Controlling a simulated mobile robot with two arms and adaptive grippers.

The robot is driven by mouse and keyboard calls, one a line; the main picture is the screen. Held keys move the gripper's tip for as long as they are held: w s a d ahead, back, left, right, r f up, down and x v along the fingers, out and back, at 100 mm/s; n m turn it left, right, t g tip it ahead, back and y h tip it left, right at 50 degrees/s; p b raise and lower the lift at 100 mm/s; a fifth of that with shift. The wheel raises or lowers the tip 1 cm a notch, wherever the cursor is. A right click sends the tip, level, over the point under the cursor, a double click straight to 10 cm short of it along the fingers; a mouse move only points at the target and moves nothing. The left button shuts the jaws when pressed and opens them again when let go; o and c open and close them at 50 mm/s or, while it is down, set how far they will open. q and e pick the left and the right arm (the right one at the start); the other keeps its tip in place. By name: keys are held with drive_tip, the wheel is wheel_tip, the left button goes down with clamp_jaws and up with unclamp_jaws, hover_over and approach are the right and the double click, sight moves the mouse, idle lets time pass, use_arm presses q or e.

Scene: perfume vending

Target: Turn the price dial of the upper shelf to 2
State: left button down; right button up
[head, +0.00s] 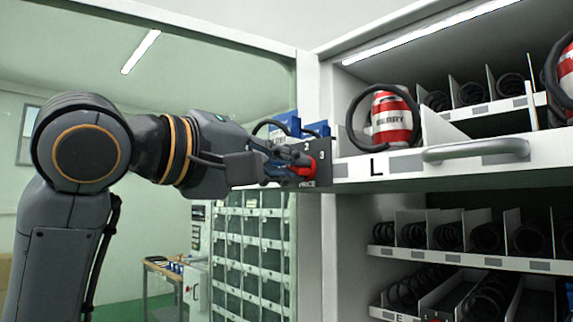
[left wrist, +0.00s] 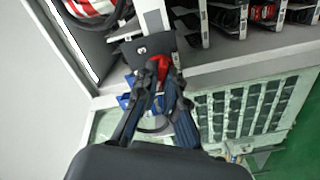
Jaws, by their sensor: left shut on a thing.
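The price dial is a red knob (head: 308,168) on a dark plate (head: 326,172) at the left end of the upper shelf (head: 455,160). The plate shows a 2 at the top, a 3 at upper right and the word PRICE below. My left gripper (head: 291,170) reaches in from the left and is shut on the red knob. The left wrist view shows the knob (left wrist: 162,66) between the fingertips (left wrist: 164,80) and the plate (left wrist: 143,48) behind. The fingers hide part of the knob, and I cannot tell which number it points to. My right gripper is not in view.
A red and white can (head: 391,120) stands in a black coil on the upper shelf, right of the plate. A grey handle (head: 475,150) sticks out of the shelf front. Lower shelves (head: 460,260) hold several coils. Blue items (head: 287,122) show behind the gripper.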

use_arm(q)
drive_tip(key=m+p, duration=0.3)
drive_tip(key=m, duration=0.8)
drive_tip(key=shift+r, duration=0.1)
drive_tip(key=shift+m, duration=0.3)
idle(0.4)
drive_tip(key=c, duration=1.4)
unclamp_jaws()
drive_tip(key=shift+c, duration=0.2)
drive_tip(key=v, duration=1.2)
